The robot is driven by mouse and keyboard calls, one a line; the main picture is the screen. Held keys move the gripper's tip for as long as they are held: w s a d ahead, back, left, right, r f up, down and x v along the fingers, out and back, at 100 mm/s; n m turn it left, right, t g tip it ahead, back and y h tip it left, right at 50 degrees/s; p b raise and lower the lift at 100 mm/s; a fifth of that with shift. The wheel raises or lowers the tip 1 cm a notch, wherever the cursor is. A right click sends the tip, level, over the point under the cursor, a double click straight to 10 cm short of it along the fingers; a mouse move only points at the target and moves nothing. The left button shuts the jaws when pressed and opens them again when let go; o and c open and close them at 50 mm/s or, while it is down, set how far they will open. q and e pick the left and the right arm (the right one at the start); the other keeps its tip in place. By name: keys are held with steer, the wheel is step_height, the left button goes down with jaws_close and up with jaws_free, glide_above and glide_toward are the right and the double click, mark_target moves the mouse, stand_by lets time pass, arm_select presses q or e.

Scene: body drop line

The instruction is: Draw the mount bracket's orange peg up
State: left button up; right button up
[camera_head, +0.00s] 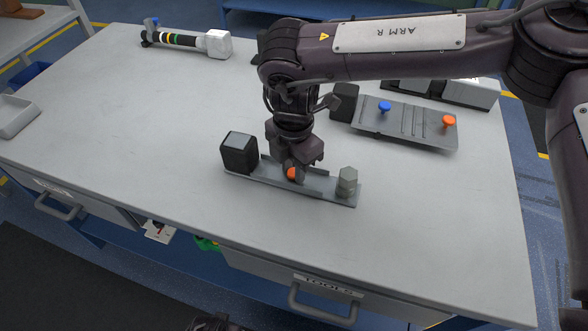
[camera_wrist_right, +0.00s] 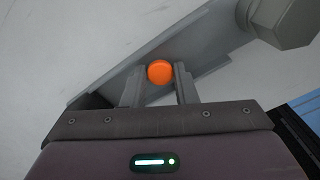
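The mount bracket (camera_head: 325,190) is a long grey channel on the worktable, with a black block at its left end and a grey hex post at its right end. Its orange peg (camera_head: 292,174) stands in the channel and is partly hidden by my right gripper (camera_head: 291,172), which points down over it. In the right wrist view the round orange peg head (camera_wrist_right: 160,71) lies between the two fingertips (camera_wrist_right: 160,84). The fingers look parted around it, with a narrow gap at the left. My left gripper does not show clearly.
A grey plate (camera_head: 410,130) with a blue peg (camera_head: 384,107) and another orange peg (camera_head: 448,121) lies behind to the right. A white-headed cylindrical tool (camera_head: 217,43) lies at the back left. The table's left and front areas are clear.

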steer(key=c, duration=0.4)
steer(key=shift+r+p, duration=0.6)
steer(key=shift+r, duration=0.1)
steer(key=o, duration=0.9)
steer(key=shift+c, duration=0.2)
steer(key=shift+r+p, duration=2.9)
steer(key=shift+r, duration=0.6)
